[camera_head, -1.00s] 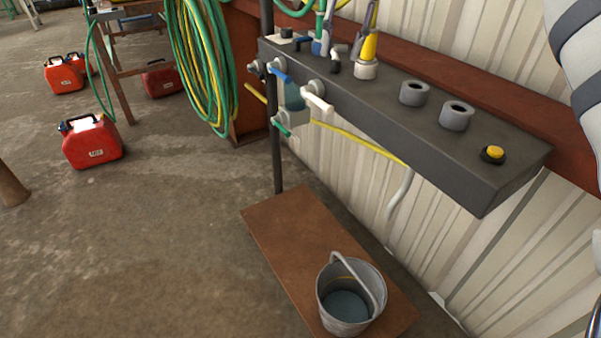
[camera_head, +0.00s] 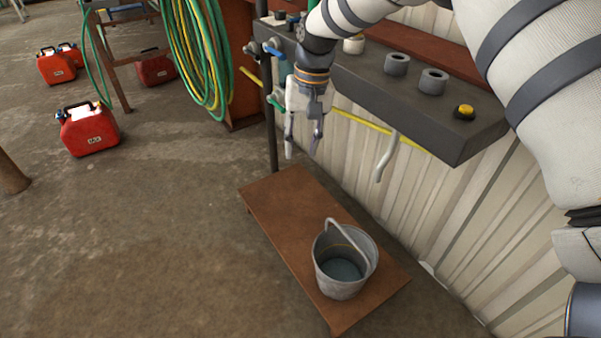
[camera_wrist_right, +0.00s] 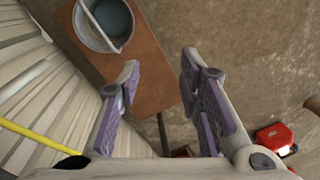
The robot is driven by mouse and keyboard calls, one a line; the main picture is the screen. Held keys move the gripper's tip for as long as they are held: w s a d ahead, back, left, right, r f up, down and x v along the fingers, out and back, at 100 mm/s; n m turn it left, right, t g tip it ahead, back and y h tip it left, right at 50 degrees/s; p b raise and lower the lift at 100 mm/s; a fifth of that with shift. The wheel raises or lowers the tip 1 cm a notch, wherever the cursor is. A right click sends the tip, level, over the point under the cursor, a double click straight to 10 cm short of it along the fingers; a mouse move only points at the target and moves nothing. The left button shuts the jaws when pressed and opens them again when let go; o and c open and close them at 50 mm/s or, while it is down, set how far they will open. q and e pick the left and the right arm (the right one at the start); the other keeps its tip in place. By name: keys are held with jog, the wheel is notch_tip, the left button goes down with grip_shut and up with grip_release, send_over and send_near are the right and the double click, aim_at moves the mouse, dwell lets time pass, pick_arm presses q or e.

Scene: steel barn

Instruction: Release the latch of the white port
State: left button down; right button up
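A short white fitting (camera_head: 353,45), likely the white port, sits on top of the dark manifold beam (camera_head: 455,130); my right arm hides part of it and what stands in it. The latch cannot be made out. My right gripper (camera_head: 302,152) hangs pointing down in front of the beam, left of and below the white fitting, with its fingers apart. The right wrist view shows the same open fingers (camera_wrist_right: 160,65) with nothing between them. The white lever seen earlier on the beam's front is hidden behind the gripper. My left gripper is not in view.
Grey ports (camera_head: 434,81) and a yellow button (camera_head: 464,111) sit on the beam's right part. A blue-handled tap (camera_head: 274,53) is left of my gripper. A bucket (camera_head: 342,285) stands on a brown bench (camera_head: 290,215).

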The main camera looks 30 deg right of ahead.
jog(key=s+a+f, duration=0.2)
jog(key=s+f, duration=0.1)
jog(key=f, duration=0.2)
jog(key=shift+n, duration=0.3)
